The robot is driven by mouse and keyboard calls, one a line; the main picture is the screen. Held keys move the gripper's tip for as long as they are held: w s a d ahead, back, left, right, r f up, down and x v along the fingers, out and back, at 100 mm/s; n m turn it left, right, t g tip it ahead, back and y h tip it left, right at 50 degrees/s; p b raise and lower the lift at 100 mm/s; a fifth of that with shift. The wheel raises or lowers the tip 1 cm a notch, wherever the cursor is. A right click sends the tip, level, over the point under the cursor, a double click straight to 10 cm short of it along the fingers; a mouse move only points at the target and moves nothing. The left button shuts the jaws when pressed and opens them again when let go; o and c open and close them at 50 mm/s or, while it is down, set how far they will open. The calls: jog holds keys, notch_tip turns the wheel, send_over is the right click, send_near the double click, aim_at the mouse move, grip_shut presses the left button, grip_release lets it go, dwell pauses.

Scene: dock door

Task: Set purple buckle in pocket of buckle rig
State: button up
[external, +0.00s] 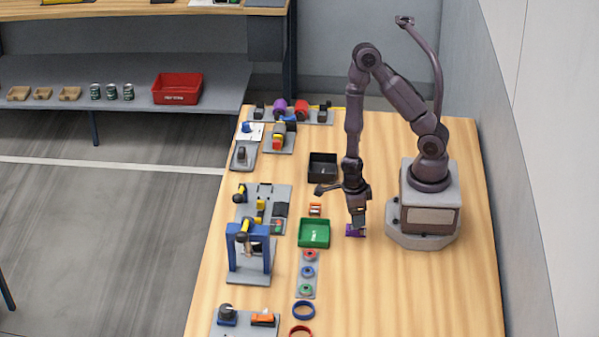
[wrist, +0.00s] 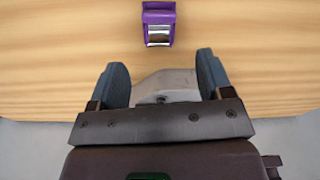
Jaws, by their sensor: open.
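The purple buckle (external: 350,231) lies on the wooden table to the right of the green bin, below my gripper (external: 358,222). In the wrist view the purple buckle (wrist: 158,13) is at the top edge, with a shiny metal face; its far end may be cut off. My gripper (wrist: 162,72) is open, with nothing between its two blue-grey fingers. The buckle lies beyond the fingertips, apart from them. Several small fixtures stand on the table's left side; I cannot tell which is the buckle rig or see its pocket.
A green bin (external: 314,233) stands close left of the buckle, with a black bin (external: 323,167) farther back. A blue-framed fixture (external: 250,252) and a grey plate with colored rings (external: 307,273) stand left and nearer. The table's front right is clear.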

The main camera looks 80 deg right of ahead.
jog(key=shift+d+f, duration=0.1)
jog(key=shift+f, duration=2.45)
jog(key=c, duration=1.3)
jog(key=shift+r, duration=0.2)
notch_tip(320, 180, up, 10)
jog(key=shift+f, duration=0.2)
